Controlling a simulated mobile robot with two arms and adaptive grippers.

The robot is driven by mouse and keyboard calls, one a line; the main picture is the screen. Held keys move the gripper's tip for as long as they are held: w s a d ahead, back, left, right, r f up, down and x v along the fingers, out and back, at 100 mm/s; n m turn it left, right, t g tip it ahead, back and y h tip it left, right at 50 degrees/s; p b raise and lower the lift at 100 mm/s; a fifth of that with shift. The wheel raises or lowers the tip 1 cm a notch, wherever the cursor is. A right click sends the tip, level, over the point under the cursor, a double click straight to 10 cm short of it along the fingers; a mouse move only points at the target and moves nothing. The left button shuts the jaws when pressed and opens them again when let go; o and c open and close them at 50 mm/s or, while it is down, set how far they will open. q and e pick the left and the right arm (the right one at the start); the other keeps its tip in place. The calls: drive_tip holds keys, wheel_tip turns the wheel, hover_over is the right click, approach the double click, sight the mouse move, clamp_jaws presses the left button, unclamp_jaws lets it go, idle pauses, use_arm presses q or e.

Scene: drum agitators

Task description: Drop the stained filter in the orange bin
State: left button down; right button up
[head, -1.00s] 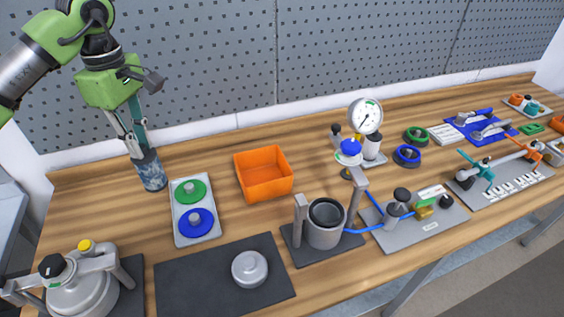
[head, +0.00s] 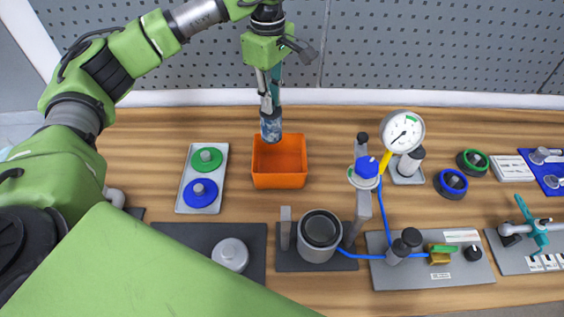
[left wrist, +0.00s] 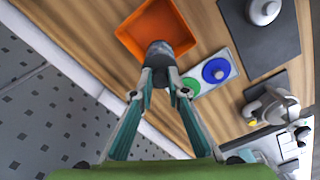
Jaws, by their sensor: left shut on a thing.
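The stained filter (head: 271,126) is a grey-blue mottled cylinder. My left gripper (head: 269,106) is shut on its upper end and holds it upright. In the head view the filter overlaps the back part of the orange bin (head: 279,180), an open square box on the bench. In the left wrist view the filter (left wrist: 160,54) shows between the fingertips (left wrist: 160,80), in front of the orange bin (left wrist: 128,42). Its far end lies over the bin's opening in that view. The exact height above the bin is hard to tell. My right gripper is not in view.
A tray (head: 183,207) with a green and a blue knobbed disc stands left of the bin. A grey cup in a stand (head: 319,236) is in front. A pressure gauge (head: 403,132) stands to the right. A pegboard wall (head: 400,50) rises behind.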

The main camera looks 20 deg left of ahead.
use_arm(q)
wheel_tip(320, 180, down, 4)
drive_tip(key=shift+w+d+r+b, duration=0.1)
drive_tip(key=shift+r+b, duration=0.05)
drive_tip(key=shift+b, duration=0.75)
drive_tip(key=shift+w+f, duration=0.1)
drive_tip(key=shift+f, duration=0.25)
drive_tip(key=shift+d+f, duration=0.1)
drive_tip(key=shift+f, duration=0.1)
drive_tip(key=c, duration=1.9)
unclamp_jaws()
drive_tip(key=shift+r, duration=0.15)
wheel_tip(320, 180, up, 12)
drive_tip(key=shift+f, duration=0.1)
